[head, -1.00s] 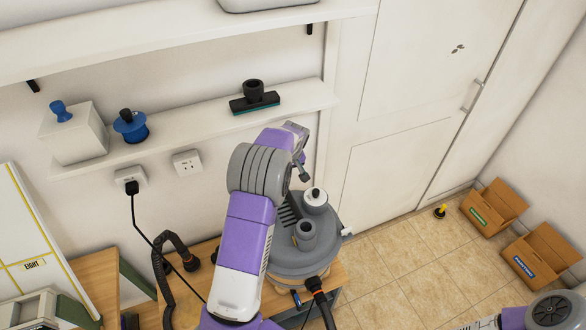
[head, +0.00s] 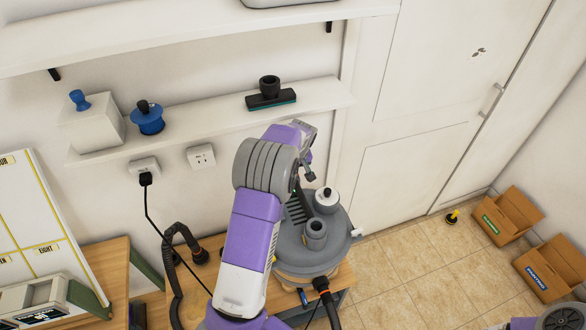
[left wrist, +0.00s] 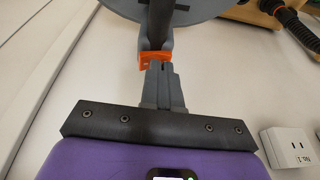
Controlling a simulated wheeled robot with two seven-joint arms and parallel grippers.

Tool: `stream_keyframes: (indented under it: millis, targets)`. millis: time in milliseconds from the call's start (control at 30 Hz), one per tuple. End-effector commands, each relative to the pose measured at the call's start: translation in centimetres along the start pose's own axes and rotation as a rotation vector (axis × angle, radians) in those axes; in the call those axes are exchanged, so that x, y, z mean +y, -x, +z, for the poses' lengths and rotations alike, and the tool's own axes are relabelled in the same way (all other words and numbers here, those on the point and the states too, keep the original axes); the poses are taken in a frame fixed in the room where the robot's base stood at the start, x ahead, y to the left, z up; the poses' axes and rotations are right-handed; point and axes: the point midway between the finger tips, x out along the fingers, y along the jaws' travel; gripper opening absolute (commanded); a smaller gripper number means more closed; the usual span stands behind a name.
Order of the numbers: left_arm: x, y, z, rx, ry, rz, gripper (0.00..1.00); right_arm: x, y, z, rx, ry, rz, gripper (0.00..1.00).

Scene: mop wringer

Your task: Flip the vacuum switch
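The vacuum (head: 287,247) is a round grey machine with stubby ports on top, standing on a wooden table. I cannot make out its switch for sure. My left gripper (head: 309,176) hangs above the back of the vacuum's top, pointing down, apart from it as far as I can tell. In the left wrist view its grey fingers (left wrist: 160,82) lie together, with an orange piece at their tips. A dark post stands behind that piece, and the vacuum's grey disc (left wrist: 200,8) is beyond. Contact there is unclear. My right gripper is out of view; only part of that arm shows bottom right.
A black hose (head: 172,275) curves left of the vacuum. A cord runs from the wall socket (head: 143,165). Open boxes (head: 510,213) stand on the floor at right.

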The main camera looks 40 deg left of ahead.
Motion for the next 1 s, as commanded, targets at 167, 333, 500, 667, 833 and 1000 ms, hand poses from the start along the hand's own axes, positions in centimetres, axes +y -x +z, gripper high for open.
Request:
stream_keyframes:
  millis: [167, 333, 500, 667, 833, 1000]
  targets:
    - [0.2, 3.0, -0.1, 0.001, -0.001, 0.002, 0.0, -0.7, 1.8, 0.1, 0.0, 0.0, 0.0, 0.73]
    - [0.5, 6.3, -0.3, 0.003, -0.001, 0.005, 0.0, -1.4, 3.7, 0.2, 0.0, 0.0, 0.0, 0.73]
    - [0.7, 8.7, -0.3, 0.004, -0.003, 0.005, 0.0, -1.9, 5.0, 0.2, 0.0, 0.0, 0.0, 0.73]
    - [0.8, 9.7, -0.2, 0.005, -0.002, 0.006, 0.0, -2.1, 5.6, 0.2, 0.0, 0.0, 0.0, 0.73]
    - [0.8, 9.9, -0.2, 0.005, -0.001, 0.006, 0.0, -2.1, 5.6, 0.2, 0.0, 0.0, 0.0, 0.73]
    - [0.8, 9.8, -0.2, 0.005, -0.001, 0.006, 0.0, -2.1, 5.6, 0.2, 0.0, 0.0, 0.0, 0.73]
